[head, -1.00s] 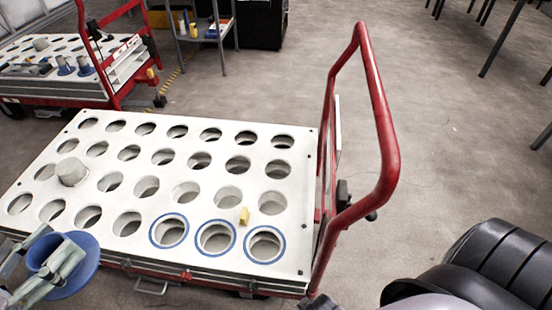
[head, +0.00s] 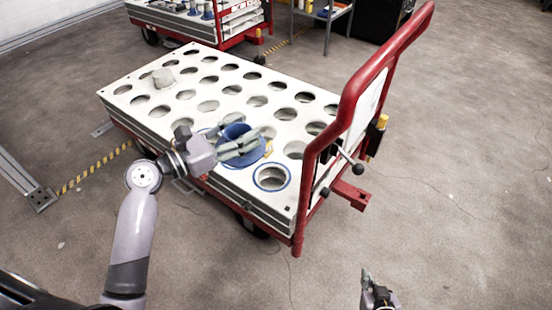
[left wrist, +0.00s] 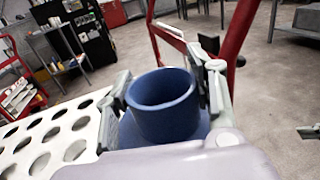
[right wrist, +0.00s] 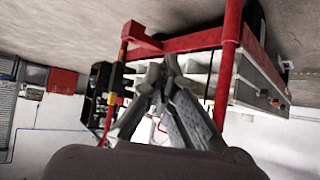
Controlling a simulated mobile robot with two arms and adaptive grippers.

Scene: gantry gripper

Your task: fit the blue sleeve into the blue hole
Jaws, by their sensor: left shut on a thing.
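My left gripper (head: 238,148) is shut on the blue sleeve (head: 236,131), above the front row of the white perforated top (head: 215,176). In the left wrist view, the sleeve (left wrist: 165,105) stands between the two fingers with its open end up and a wider part below. One blue-ringed hole (head: 271,178) shows clear and empty to the right of the sleeve. The gripper and sleeve hide most of the other blue-ringed holes. I cannot tell the gap between sleeve and top. My right gripper (head: 368,279) is low over the floor, away from the cart, with its fingertips together and empty.
The cart's red handle frame (head: 345,120) rises at its right end. A second cart (head: 205,30) stands behind. The floor at right is clear.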

